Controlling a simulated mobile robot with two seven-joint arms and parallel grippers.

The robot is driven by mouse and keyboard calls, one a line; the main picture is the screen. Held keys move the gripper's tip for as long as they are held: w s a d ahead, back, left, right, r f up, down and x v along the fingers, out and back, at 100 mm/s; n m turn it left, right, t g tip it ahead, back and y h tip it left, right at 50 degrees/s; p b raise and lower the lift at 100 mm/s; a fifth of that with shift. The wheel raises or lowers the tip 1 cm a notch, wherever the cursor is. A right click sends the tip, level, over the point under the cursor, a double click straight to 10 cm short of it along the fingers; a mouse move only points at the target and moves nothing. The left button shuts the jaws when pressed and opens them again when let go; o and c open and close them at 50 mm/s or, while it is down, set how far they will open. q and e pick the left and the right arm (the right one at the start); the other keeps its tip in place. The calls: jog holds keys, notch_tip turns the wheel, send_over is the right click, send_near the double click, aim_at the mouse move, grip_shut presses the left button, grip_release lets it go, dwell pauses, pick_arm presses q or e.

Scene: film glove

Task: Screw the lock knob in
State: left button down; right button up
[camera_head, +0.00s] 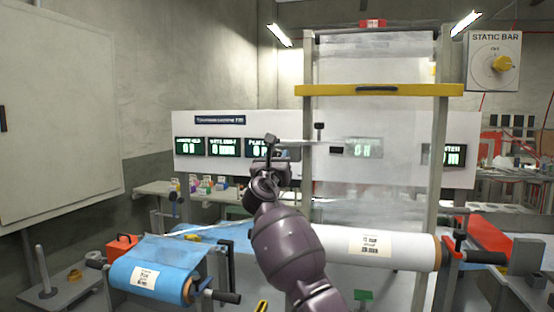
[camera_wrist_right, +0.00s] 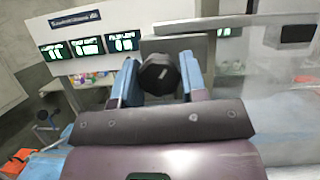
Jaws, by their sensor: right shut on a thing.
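The black lock knob (camera_wrist_right: 158,73) is between the two blue fingers of my right gripper (camera_wrist_right: 160,82) in the right wrist view. My right gripper is shut on it, and its round face with a pale mark points at the wrist camera. A grey metal plate (camera_wrist_right: 207,45) is right behind the knob; I cannot tell if the knob's thread is in it. In the head view my right gripper (camera_head: 270,158) is raised mid-picture, left of the film frame, and largely hides the knob. My left gripper is not in view.
A yellow crossbar (camera_head: 378,90) spans the upright film frame. A white film roll (camera_head: 370,247) lies low on the right, and a blue roll (camera_head: 152,270) low on the left. A white panel with green displays (camera_head: 222,147) stands behind. A small black-topped post (camera_head: 319,127) is close right of the gripper.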

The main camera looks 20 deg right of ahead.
jog(key=shift+m, duration=0.5)
jog(key=m+h, duration=0.1)
jog(key=m, duration=0.1)
jog(key=m+g, duration=0.1)
jog(key=m, duration=0.1)
jog(key=shift+w+f+h+b, duration=0.1)
jog(key=shift+f+h+b, duration=0.05)
jog(key=shift+h+b, duration=0.2)
jog(key=shift+a+m+g+h+b, duration=0.1)
jog(key=shift+m+g+h, duration=0.3)
jog(key=shift+m, duration=0.45)
jog(key=shift+d+m+g+h+b, duration=0.15)
jog(key=shift+m+g, duration=0.3)
jog(key=shift+m, duration=0.45)
jog(key=shift+a+m+g+h+b, duration=0.15)
jog(key=shift+m+g+h, duration=0.25)
jog(key=shift+m, duration=0.45)
jog(key=shift+g, duration=0.25)
jog(key=o, duration=0.9)
jog(key=p+v, duration=0.1)
jog(key=v, duration=0.9)
jog(key=shift+s+a, duration=0.3)
